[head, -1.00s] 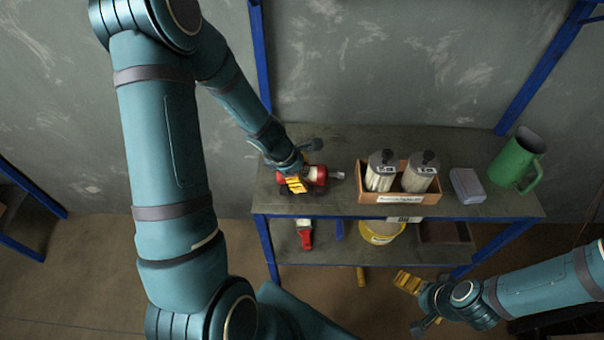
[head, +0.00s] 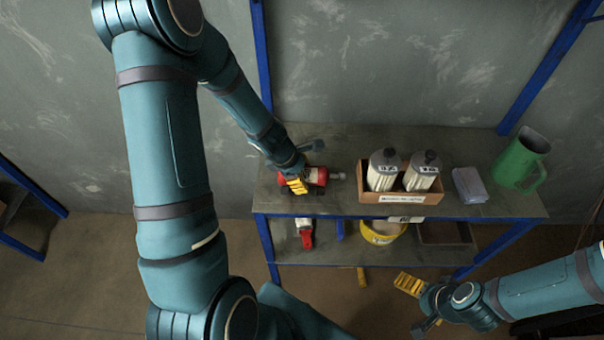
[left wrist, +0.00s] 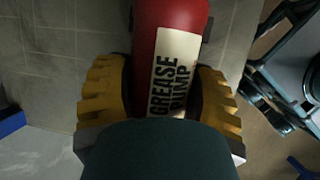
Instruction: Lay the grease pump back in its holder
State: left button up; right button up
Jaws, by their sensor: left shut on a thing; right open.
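The grease pump (head: 316,175) is a red cylinder with a grey nozzle end at the left part of the upper shelf. Its label reads "GREASE PUMP" in the left wrist view (left wrist: 172,75). My left gripper (head: 298,186) is shut around the pump's red body, with yellow fingers (left wrist: 160,100) on both sides of it. The holder is hard to make out; a dark piece shows beside the pump, partly hidden by my gripper. My right gripper (head: 408,284) is open and empty in front of the shelf at the lower right.
A wooden box (head: 402,197) with two labelled canisters stands right of the pump. A grey-blue block (head: 469,185) and a green jug (head: 519,163) stand farther right. The lower shelf holds a red-and-white tool (head: 306,234), a yellow bucket (head: 381,238) and a dark tray (head: 445,233).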

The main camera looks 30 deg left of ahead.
pick_arm(q)
jog(key=shift+f, duration=0.1)
jog(key=o, duration=1.4)
jog(key=v, duration=1.1)
jog(key=shift+s+a+r, duration=0.1)
jog(key=shift+r, duration=0.3)
jog(key=shift+s+r, duration=0.1)
